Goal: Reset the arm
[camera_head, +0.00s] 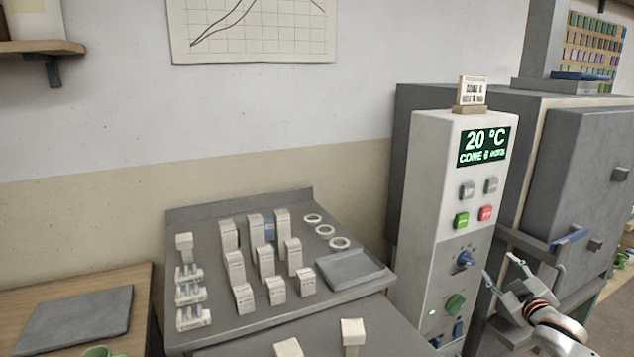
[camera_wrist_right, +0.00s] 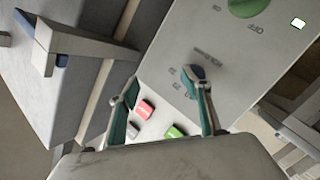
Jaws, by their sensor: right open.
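My right gripper (camera_head: 499,265) is at the lower right of the head view, in front of the kiln and just right of the control panel. Its two fingers are spread apart with nothing between them. In the right wrist view, the open fingers (camera_wrist_right: 163,85) reach towards the panel face. The blue knob (camera_head: 465,258) is on the panel, left of the fingertips; it also shows in the wrist view (camera_wrist_right: 194,72), where one finger overlaps it. I cannot tell whether they touch. My left gripper is not in view.
The control panel (camera_head: 428,200) has a lit display (camera_head: 483,146), a green button (camera_head: 462,221), a red button (camera_head: 486,213) and a green knob (camera_head: 455,304). The kiln (camera_head: 581,180) stands at the right. A sloped grey board (camera_head: 205,217) holds pale test pieces, rings and a tray (camera_head: 353,270).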

